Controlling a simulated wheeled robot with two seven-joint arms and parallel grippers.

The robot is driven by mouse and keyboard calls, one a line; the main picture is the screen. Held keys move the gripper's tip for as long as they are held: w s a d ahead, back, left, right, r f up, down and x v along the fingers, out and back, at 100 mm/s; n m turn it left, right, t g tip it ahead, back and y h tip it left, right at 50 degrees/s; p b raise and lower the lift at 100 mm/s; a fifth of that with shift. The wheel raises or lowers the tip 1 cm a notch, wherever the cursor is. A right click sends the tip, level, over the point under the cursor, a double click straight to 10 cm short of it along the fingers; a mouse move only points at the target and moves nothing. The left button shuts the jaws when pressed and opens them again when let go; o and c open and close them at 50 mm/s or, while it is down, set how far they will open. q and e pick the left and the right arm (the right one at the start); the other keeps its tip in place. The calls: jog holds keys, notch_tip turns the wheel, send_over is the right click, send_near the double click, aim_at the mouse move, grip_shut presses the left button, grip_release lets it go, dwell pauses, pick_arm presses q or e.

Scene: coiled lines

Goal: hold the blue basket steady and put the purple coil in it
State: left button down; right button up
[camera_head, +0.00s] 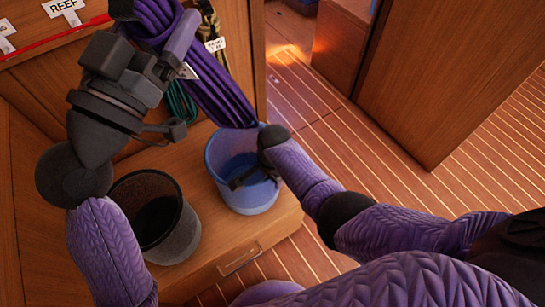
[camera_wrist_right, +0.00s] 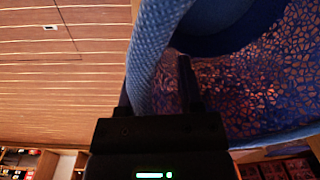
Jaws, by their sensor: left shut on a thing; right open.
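The blue basket (camera_head: 222,158) stands upright on the wooden bench beside a dark basket. The purple coil (camera_head: 222,98) is long and bundled. My left gripper (camera_head: 180,66) is shut on it, and its lower end hangs at the blue basket's far rim in the head view; I cannot tell its height above the rim. My right gripper (camera_head: 250,178) is at the blue basket and partly hidden by my arm. In the right wrist view its open fingers (camera_wrist_right: 156,90) are either side of the blue basket's rim and wall (camera_wrist_right: 152,60).
The dark basket (camera_head: 184,238) stands left of the blue one, close to my left arm. An olive coil (camera_head: 212,30) and a teal coil (camera_head: 180,102) hang by the wall under labels. A wooden cabinet (camera_head: 455,75) stands at the right; the plank floor (camera_head: 370,150) between is clear.

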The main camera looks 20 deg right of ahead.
grip_shut()
dwell(1.4)
